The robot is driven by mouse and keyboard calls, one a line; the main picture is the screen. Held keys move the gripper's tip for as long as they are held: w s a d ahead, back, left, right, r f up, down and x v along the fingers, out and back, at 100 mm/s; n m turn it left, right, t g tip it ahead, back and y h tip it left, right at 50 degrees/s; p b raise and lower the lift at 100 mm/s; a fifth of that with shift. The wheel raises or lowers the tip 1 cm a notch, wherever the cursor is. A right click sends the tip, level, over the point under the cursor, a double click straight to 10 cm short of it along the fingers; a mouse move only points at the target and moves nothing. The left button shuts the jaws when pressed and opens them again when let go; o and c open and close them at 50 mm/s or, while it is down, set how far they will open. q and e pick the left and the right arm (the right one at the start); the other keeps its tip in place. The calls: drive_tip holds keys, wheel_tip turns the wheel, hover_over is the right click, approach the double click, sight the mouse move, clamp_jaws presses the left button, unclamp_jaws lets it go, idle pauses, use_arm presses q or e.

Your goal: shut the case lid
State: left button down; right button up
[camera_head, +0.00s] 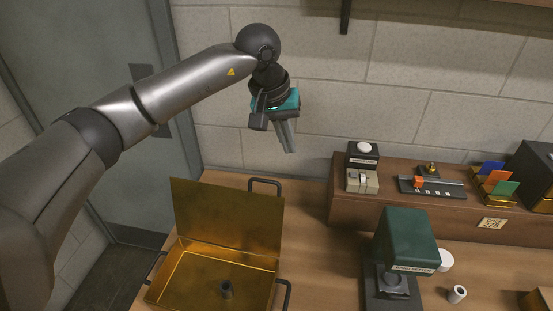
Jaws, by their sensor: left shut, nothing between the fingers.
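A brass-coloured case (185,284) stands open on the wooden table at the bottom left of the middle. Its lid (225,218) stands up steeply at the back of the case. A small dark cylindrical part (226,289) is inside the case. My left gripper (289,150) is shut and empty. It hangs in the air above and to the right of the lid, pointing down, apart from the case. My right gripper is not in view.
Dark handles stick out around the case, one behind the lid (265,182). A green-topped machine (405,240) stands to the right, with a small white cylinder (457,294) beside it. A raised wooden shelf (350,208) with several small items runs along the back wall.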

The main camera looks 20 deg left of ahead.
use_arm(q)
drive_tip(key=s+a+f+y+p, duration=0.1)
drive_tip(key=a+f+y+p, duration=0.1)
drive_tip(key=f, duration=0.6)
drive_tip(key=shift+a+f+m+p, duration=0.15)
drive_tip(key=shift+a+m+p, duration=0.15)
drive_tip(key=shift+a+p, duration=0.65)
drive_tip(key=shift+a, duration=0.2)
